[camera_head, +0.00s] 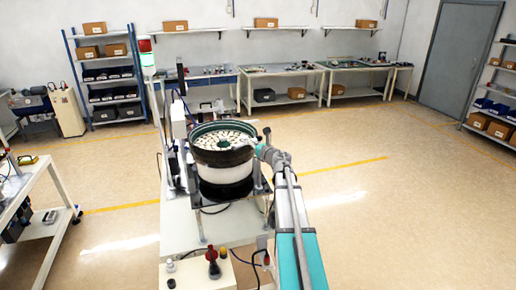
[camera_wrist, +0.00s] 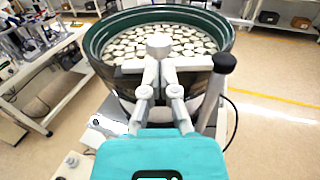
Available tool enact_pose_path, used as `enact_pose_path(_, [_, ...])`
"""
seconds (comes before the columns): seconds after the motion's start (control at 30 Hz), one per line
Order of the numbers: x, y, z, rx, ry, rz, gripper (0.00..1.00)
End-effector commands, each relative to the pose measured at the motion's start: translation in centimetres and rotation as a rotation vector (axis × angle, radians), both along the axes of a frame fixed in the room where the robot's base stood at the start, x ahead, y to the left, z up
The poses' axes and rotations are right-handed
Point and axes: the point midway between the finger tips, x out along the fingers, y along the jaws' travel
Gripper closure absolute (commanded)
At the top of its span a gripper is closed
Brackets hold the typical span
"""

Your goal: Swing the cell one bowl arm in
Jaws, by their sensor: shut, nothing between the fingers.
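The cell one bowl feeder is a dark round bowl with a green inner rim (camera_head: 222,130), full of pale round parts, on a white drum. In the wrist view the bowl (camera_wrist: 110,75) fills the upper middle. A light post with a black knob (camera_wrist: 224,63), which looks like the bowl arm, stands at the bowl's right side. My gripper (camera_wrist: 160,60) is shut and empty, in front of the bowl's near wall, to the left of the knob and apart from it in the picture. In the head view my gripper (camera_head: 260,149) is at the bowl's right side. Exact contact is unclear.
The feeder stands on a white bench (camera_head: 180,222) with a control box (camera_head: 200,272) at its front. A signal tower (camera_head: 147,60) rises behind on the left. Another bench (camera_head: 45,190) is at the far left. The floor to the right is clear.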

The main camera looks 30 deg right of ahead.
Motion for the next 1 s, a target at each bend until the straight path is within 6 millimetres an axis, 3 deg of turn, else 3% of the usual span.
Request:
enact_pose_path(0.23, [1.9,0.1,0.0,0.000,0.000,0.001,1.00])
enact_pose_path(1.0, [1.8,-0.6,0.0,0.000,0.000,-0.039,1.00])
